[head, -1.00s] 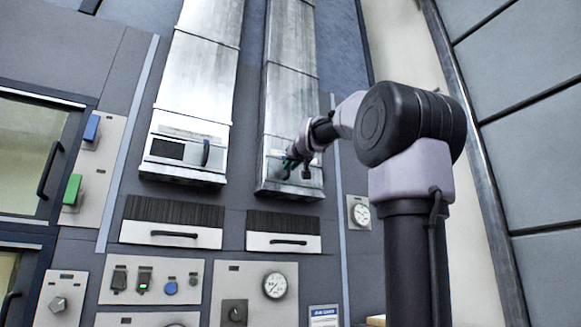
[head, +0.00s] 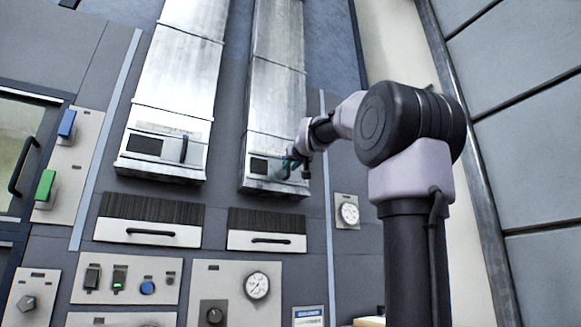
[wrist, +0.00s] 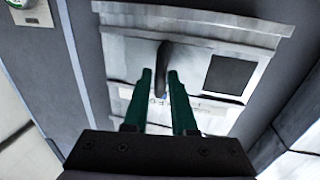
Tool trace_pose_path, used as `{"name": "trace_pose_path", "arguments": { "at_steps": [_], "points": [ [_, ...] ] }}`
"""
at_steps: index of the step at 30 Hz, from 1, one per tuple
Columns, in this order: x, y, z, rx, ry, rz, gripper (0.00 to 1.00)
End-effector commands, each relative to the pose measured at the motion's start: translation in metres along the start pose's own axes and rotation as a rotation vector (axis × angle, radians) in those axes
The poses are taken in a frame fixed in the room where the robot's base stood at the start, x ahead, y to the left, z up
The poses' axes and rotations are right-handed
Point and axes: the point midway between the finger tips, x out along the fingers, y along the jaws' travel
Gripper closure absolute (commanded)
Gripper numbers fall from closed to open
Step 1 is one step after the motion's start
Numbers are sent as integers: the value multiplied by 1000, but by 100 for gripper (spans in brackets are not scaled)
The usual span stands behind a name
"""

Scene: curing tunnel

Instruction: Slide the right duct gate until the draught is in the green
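The right duct gate (head: 258,166) is at the bottom of the right metal duct, with a dark window at its left in the head view. In the wrist view its dark upright handle (wrist: 163,62) stands between my two green fingers. My gripper (wrist: 160,76) is narrowed around this handle, with little gap on either side; it also shows at the gate in the head view (head: 288,162), hiding the handle there. A small round dial (head: 348,213) sits right of the duct; it shows partly in the wrist view's top left corner. Its needle and colours are too small to read.
The left duct gate (head: 147,146) has its own window and handle. Below the ducts are two drawers with bar handles (head: 272,241), a panel of switches and a larger gauge (head: 257,286). A panelled wall (head: 520,150) stands at the right.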

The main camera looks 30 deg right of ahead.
Motion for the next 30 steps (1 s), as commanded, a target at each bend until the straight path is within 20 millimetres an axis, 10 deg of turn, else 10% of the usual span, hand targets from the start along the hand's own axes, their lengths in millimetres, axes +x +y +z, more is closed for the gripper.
{"name": "trace_pose_path", "arguments": {
  "at_steps": [13,30],
  "points": [
    [-6,0,-1,0,2,0,52],
    [-101,1,-1,0,2,1,52]
  ]
}}
